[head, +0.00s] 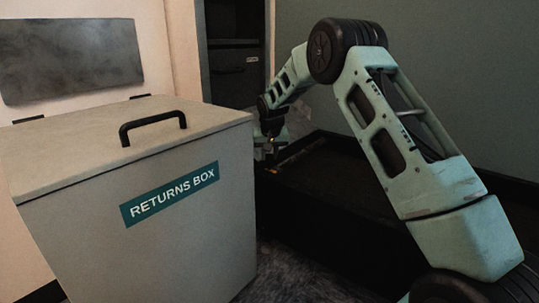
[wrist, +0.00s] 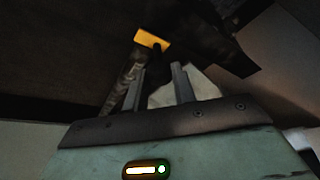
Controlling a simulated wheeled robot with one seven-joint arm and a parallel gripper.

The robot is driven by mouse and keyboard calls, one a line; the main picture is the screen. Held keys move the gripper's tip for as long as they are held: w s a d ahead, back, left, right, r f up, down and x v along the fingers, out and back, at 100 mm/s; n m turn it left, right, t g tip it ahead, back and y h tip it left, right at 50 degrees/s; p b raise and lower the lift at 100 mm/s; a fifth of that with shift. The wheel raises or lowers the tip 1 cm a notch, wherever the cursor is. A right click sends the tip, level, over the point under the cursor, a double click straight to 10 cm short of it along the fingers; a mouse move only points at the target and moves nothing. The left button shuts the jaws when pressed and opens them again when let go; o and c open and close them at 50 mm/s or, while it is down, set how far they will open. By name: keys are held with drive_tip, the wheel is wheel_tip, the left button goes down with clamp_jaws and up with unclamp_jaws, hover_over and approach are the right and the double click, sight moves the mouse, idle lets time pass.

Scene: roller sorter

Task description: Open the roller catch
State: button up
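A yellow piece (wrist: 152,40), which looks like the end of the roller catch, shows in the wrist view just beyond my fingertips. A worn grey bar (wrist: 122,85) runs down from it, beside my left finger. My gripper (wrist: 160,72) has its two fingers apart, with a gap between them and nothing clearly held. Whether a finger touches the catch cannot be told. In the head view my gripper (head: 268,150) is low behind the box's right edge, partly hidden and dark. The catch is not clear there.
A grey returns box (head: 75,235) with a closed lid and black handle (head: 152,125) fills the left, close beside my gripper. A dark, low-walled bed (head: 330,220) lies under my arm. A dark cabinet (head: 235,75) stands behind. A green wall closes the right.

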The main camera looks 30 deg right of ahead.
clamp_jaws()
drive_tip(key=shift+s, duration=0.1)
drive_tip(key=shift+s+d+r+t+y, duration=0.15)
drive_tip(key=shift+s+d+t+y, duration=0.25)
drive_tip(key=shift+s+t, duration=0.4)
drive_tip(key=s+d+f+m+t+y+b, duration=0.1)
drive_tip(key=s+t, duration=0.4)
drive_tip(key=t, duration=0.5)
drive_tip(key=shift+s+d+f+m+y+b, duration=0.35)
drive_tip(key=shift+m+y+b, duration=0.3)
drive_tip(key=shift+b, duration=0.7)
drive_tip(key=shift+w, duration=0.1)
